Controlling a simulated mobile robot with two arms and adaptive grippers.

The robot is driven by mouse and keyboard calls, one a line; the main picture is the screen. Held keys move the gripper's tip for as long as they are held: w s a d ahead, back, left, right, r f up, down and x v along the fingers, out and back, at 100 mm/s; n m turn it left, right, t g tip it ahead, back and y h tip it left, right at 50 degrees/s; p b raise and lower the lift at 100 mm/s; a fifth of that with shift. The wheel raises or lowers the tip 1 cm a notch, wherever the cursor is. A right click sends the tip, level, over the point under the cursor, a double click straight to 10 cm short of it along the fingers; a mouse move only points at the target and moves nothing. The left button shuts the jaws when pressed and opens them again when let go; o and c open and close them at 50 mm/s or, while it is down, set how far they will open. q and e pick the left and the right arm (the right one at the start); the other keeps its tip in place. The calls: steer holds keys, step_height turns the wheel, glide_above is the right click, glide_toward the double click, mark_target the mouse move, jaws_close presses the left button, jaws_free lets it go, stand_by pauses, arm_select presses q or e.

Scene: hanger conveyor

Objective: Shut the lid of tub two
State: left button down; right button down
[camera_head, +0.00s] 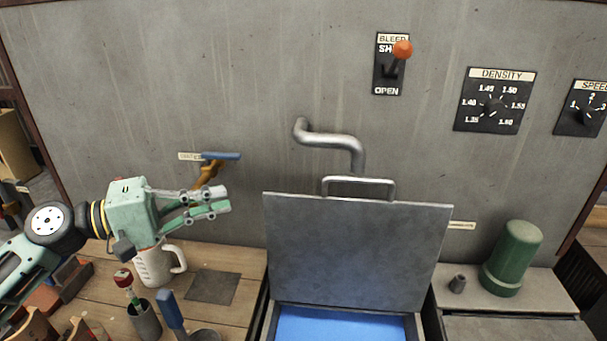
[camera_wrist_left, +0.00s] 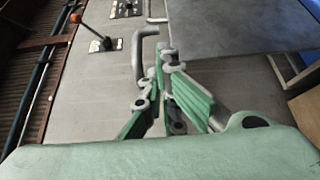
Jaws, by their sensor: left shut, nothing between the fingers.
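A grey metal lid (camera_head: 355,250) stands raised upright at the back of an open tub in the head view, with a bar handle (camera_head: 358,187) along its top edge. Blue liquid (camera_head: 345,325) shows inside the tub below it. No number is legible on this tub. My left gripper (camera_head: 226,198) is shut and empty, in the air left of the lid, pointing right towards it and apart from it. In the left wrist view the shut fingers (camera_wrist_left: 165,75) are in front of the wall, with the lid (camera_wrist_left: 235,28) at upper right. My right gripper is not in view.
A bent pipe (camera_head: 330,138) comes from the wall behind the lid handle. A white jug (camera_head: 152,266), a tool cup (camera_head: 145,320) and a blue-handled tool (camera_head: 169,308) stand on the left bench. A green cylinder (camera_head: 512,258) stands right of the tub. A lever (camera_head: 398,58) is higher up.

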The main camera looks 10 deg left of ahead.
arm_select(q)
steer(key=p+x, duration=0.7)
steer(key=x, duration=1)
steer(key=shift+w+p, duration=0.25)
steer(key=shift+p, duration=0.05)
steer(key=shift+d+f, duration=0.15)
